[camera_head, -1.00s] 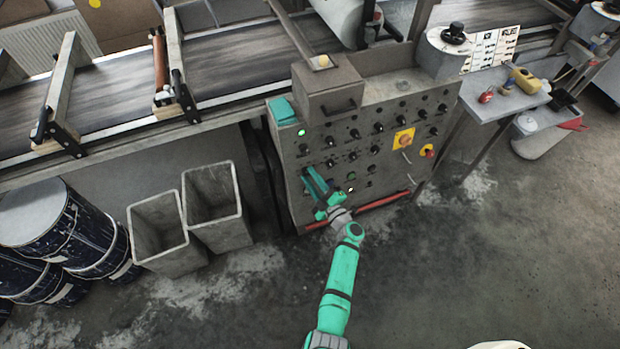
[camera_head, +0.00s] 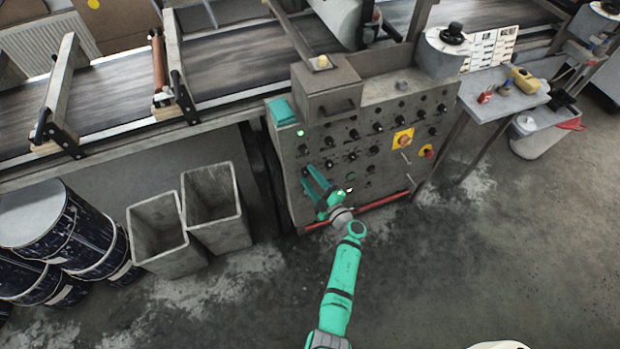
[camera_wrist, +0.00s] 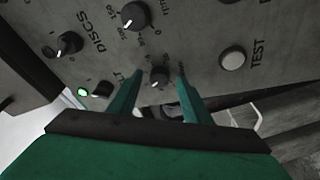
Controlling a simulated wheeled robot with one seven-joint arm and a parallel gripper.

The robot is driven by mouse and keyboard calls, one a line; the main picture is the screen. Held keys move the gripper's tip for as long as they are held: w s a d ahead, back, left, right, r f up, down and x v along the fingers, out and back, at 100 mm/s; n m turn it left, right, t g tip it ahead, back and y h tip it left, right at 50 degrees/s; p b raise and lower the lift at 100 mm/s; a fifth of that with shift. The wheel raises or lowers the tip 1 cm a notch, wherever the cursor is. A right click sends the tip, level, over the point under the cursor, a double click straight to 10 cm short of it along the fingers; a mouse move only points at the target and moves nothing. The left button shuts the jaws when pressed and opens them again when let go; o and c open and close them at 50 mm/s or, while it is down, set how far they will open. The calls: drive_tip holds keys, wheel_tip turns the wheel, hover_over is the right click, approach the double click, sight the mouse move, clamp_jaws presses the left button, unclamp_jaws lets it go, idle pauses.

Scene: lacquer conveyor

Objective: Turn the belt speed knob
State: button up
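My gripper (camera_head: 310,175) is at the lower left of the grey control panel (camera_head: 375,115), its fingers pointing at the panel face. In the wrist view my gripper (camera_wrist: 159,74) is open, with one finger on each side of a small black knob (camera_wrist: 158,78). I cannot tell whether the fingers touch it. A larger black knob (camera_wrist: 135,15) with a number scale is above it, and another black knob (camera_wrist: 68,44) is at the upper left near the word DISCS. No belt speed label is readable, so I cannot tell which knob it names.
A round button (camera_wrist: 233,58) marked TEST is at the right, and a green light (camera_wrist: 82,92) at the left. A red bar (camera_head: 385,200) runs along the panel's lower edge. Two grey bins (camera_head: 160,232) stand left of the panel. The floor in front is clear.

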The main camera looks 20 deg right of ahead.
drive_tip(key=v, duration=1)
drive_tip(key=shift+s, duration=0.4)
drive_tip(key=s+a+r+m+t+h, duration=0.1)
drive_tip(key=s+a+r+m+h, duration=0.15)
drive_tip(key=s+a, duration=0.45)
drive_tip(key=s+a+r+m+t+h, duration=0.1)
drive_tip(key=s+a+r+m, duration=0.25)
drive_tip(key=s+a, duration=0.4)
drive_tip(key=s+a+r+m+g, duration=0.1)
drive_tip(key=s+a+r+m, duration=0.1)
drive_tip(key=s, duration=0.4)
drive_tip(key=s+a+r+m+g, duration=0.1)
drive_tip(key=s+a+r+m, duration=0.2)
drive_tip(key=s+r, duration=0.3)
drive_tip(key=s+a+r+m+g, duration=0.2)
drive_tip(key=s+a+r+m, duration=0.1)
drive_tip(key=s, duration=0.5)
wheel_tip(320, 180, up, 2)
drive_tip(key=shift+r+m+h, duration=0.15)
drive_tip(key=shift+m+h, duration=0.3)
drive_tip(key=shift+m, duration=0.25)
drive_tip(key=shift+s, duration=0.1)
idle(0.7)
